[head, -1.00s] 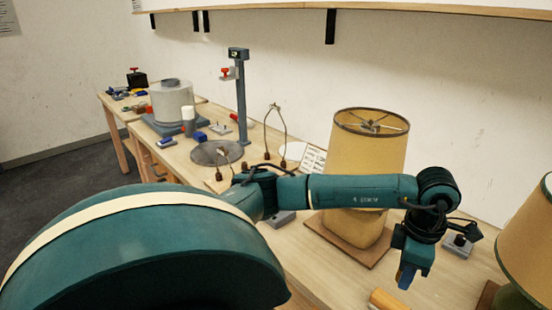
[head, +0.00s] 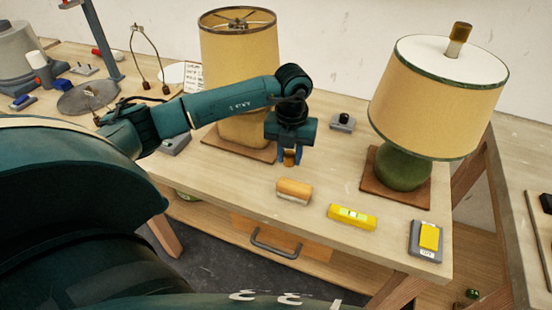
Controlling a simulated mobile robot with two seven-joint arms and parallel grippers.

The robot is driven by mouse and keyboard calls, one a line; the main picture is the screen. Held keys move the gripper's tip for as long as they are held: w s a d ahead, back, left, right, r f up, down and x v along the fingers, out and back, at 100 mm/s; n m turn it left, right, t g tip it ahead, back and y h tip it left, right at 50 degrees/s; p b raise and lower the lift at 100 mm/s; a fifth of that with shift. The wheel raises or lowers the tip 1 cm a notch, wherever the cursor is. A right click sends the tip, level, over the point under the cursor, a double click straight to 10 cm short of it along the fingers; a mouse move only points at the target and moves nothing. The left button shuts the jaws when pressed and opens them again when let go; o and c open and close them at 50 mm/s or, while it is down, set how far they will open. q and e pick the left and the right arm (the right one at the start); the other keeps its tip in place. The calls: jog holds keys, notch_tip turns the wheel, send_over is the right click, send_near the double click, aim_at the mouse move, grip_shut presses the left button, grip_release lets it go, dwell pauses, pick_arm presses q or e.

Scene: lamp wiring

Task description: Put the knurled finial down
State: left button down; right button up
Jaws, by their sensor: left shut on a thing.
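My left gripper (head: 289,150) points down over the table in front of the tan drum-shade lamp. It is shut on a small brass-coloured piece, which looks like the knurled finial (head: 289,158); its lower end shows below the fingers. The finial is small and partly hidden by the fingers, so its knurling cannot be made out. I cannot tell whether it touches the wooden table (head: 230,182) or hangs just above it. My right gripper is not in view.
The tan lamp (head: 237,60) stands behind the gripper. A green-based lamp (head: 403,170) stands at the right. A wooden-topped block (head: 294,190), a yellow level (head: 352,217) and a grey-and-yellow box (head: 427,240) lie near the front edge. Bare tabletop lies right of the gripper.

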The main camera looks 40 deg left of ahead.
pick_arm(q)
notch_tip(320, 180, down, 6)
jog(key=shift+f, duration=0.45)
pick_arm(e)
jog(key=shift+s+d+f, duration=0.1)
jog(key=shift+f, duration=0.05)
pick_arm(q)
jog(key=shift+f, duration=0.2)
jog(key=c, duration=1.5)
grip_release()
jog(key=o, duration=0.4)
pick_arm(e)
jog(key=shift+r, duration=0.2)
pick_arm(q)
jog(key=shift+r, duration=0.1)
